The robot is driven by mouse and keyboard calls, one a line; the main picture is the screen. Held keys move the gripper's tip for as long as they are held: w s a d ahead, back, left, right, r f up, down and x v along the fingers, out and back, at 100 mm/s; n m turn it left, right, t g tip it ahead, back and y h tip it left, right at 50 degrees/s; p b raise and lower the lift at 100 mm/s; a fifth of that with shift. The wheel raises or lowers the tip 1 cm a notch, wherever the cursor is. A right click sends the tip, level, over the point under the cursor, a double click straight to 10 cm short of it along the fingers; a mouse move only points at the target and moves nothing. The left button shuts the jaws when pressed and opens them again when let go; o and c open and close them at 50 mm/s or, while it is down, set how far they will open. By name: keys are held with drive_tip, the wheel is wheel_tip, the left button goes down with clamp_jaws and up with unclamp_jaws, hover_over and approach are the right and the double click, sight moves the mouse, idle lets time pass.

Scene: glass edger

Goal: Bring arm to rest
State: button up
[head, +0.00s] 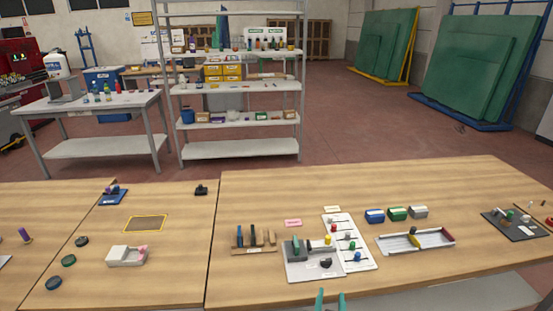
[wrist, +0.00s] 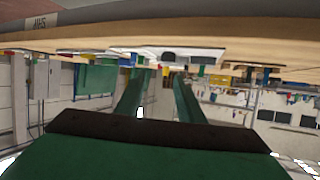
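My gripper (head: 331,298) shows only as two green fingertips at the bottom edge of the head view, in front of the near edge of the wooden workbench (head: 270,285). In the wrist view, the fingers of my gripper (wrist: 160,85) stand apart with nothing between them. The wrist picture looks turned over, with the bench edge (wrist: 240,45) running across its upper part. Most of my arm is out of the head view.
On the bench are a grey fixture plate (head: 300,272), a white board with coloured knobs (head: 362,262), a long tray (head: 395,243), a wooden rack (head: 252,249) and a white box (head: 120,257). Shelves (head: 235,152) and green glass racks (head: 470,70) stand behind, across open floor.

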drive_tip(key=s+a+f+t+y, duration=0.1)
drive_tip(key=s+a+f, duration=0.45)
drive_tip(key=s, duration=0.25)
drive_tip(key=s+a+f+y, duration=0.1)
drive_tip(key=s+a+f, duration=0.3)
drive_tip(key=s+a, duration=0.4)
drive_tip(key=s+a+r+n+t+y, duration=0.1)
drive_tip(key=s+r+n, duration=0.2)
drive_tip(key=s, duration=1.7)
drive_tip(key=shift+s+a+y, duration=0.15)
drive_tip(key=shift+s+y, duration=0.1)
drive_tip(key=shift+y, duration=0.05)
